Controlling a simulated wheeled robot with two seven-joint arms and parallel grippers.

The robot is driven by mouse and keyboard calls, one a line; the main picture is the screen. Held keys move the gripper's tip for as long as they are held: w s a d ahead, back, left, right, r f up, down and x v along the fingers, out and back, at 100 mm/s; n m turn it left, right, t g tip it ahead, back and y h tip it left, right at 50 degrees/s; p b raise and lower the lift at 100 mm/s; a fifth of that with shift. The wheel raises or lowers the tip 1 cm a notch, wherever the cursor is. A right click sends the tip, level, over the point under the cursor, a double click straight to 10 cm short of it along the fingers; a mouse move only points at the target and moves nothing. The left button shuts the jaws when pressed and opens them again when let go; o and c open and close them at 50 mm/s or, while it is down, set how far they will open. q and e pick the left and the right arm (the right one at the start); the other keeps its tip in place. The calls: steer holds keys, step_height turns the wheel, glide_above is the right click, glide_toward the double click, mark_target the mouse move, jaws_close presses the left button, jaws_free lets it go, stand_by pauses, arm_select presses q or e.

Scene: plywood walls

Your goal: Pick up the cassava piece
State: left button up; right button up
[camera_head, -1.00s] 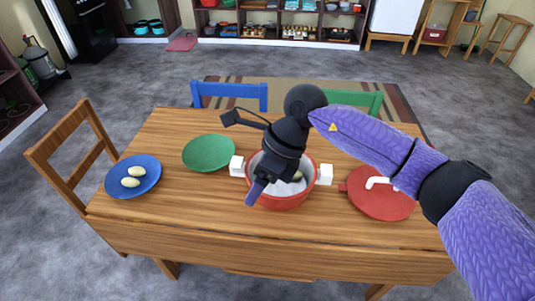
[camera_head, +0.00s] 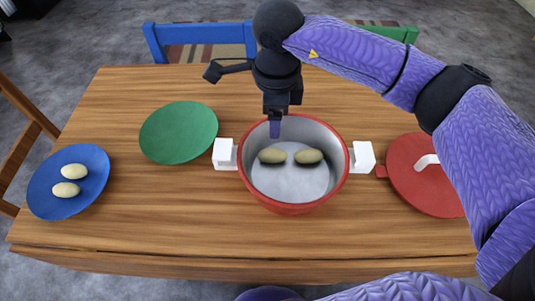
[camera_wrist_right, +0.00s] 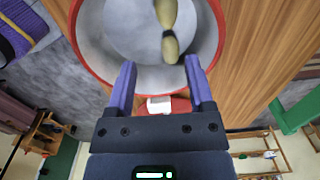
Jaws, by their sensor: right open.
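Two pale yellow-green cassava pieces lie side by side in a red-rimmed pot, the left piece (camera_head: 272,156) and the right piece (camera_head: 308,156). The pot (camera_head: 290,208) stands on the table with white handles at both sides. In the right wrist view the pieces line up, the farther one (camera_wrist_right: 166,12) and the nearer one (camera_wrist_right: 170,47). My right gripper (camera_head: 276,128) hangs over the pot's far rim, pointing down, behind the left piece. In the wrist view its fingers (camera_wrist_right: 160,65) are spread with nothing between them. My left gripper is not in view.
A blue plate (camera_head: 44,204) at the left holds two more cassava pieces (camera_head: 70,180). An empty green plate (camera_head: 179,133) lies left of the pot. A red lid (camera_head: 420,185) with a white handle lies at the right. Bare wooden table (camera_head: 150,225) shows in front.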

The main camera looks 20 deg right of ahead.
mark_target(273, 151)
steer(key=f+b, duration=0.1)
steer(key=f, duration=0.1)
steer(key=w+f+b, duration=0.1)
steer(key=f, duration=0.1)
steer(key=shift+w+f, duration=0.1)
steer(key=shift+f, duration=0.25)
step_height(273, 151, down, 9)
steer(key=b, duration=0.3)
steer(key=shift+d+r+b, duration=0.1)
steer(key=shift+b, duration=0.3)
steer(key=shift+r, duration=0.15)
steer(key=shift+c, duration=0.9)
steer(key=c, duration=0.7)
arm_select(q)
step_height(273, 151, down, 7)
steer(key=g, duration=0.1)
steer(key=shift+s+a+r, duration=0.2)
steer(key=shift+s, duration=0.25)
arm_select(e)
jaws_close()
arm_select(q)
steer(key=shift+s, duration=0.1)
